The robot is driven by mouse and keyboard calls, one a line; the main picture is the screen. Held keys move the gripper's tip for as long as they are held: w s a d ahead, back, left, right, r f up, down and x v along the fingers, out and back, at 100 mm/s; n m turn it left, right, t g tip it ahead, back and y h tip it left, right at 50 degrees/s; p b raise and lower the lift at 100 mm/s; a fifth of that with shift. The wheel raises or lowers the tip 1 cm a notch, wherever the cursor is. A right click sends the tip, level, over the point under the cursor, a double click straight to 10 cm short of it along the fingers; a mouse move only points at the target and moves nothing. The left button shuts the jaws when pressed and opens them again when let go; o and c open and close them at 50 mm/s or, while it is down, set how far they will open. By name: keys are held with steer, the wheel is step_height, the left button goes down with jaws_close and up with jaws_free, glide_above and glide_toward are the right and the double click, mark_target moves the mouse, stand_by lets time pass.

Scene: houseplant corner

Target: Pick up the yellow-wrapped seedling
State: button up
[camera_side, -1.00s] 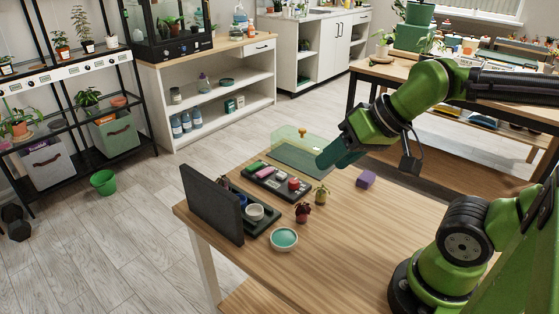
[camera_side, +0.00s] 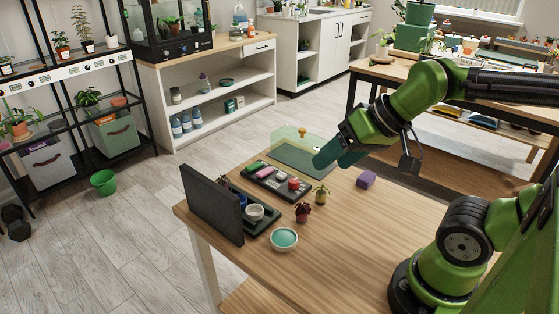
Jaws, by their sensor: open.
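The yellow-wrapped seedling (camera_side: 321,196) stands upright on the wooden table, a small plant with green leaves on top. A second seedling in a dark red wrap (camera_side: 302,212) stands just left of it and nearer the front. My gripper (camera_side: 326,161) is above the table, up and slightly right of the yellow-wrapped seedling, pointing down and left. Its jaws are open and apart from the seedling. The gap between the fingertips is hard to make out from this side.
A dark tray (camera_side: 262,188) with small items lies left of the seedlings. A tray with pots (camera_side: 255,212), a grey upright panel (camera_side: 211,205) and a teal dish (camera_side: 284,238) are nearby. A purple block (camera_side: 366,179) sits to the right. The table front is clear.

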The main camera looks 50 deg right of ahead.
steer(key=w+d+f+g+h, duration=0.1)
steer(key=w+d+f+g, duration=0.3)
steer(key=d, duration=0.3)
steer(key=n+g, duration=0.2)
steer(key=n, duration=0.4)
glide_toward(322, 192)
steer(key=shift+h, duration=0.4)
steer(key=f, duration=0.1)
steer(key=a+f, duration=0.1)
steer(key=f, duration=0.3)
steer(key=shift+w+a, duration=0.25)
steer(key=shift+w, duration=0.05)
steer(key=shift+w+d+f, duration=0.15)
steer(key=shift+f, duration=1.25)
steer(key=shift+w+d+f, duration=0.1)
steer(key=shift+f, duration=1.25)
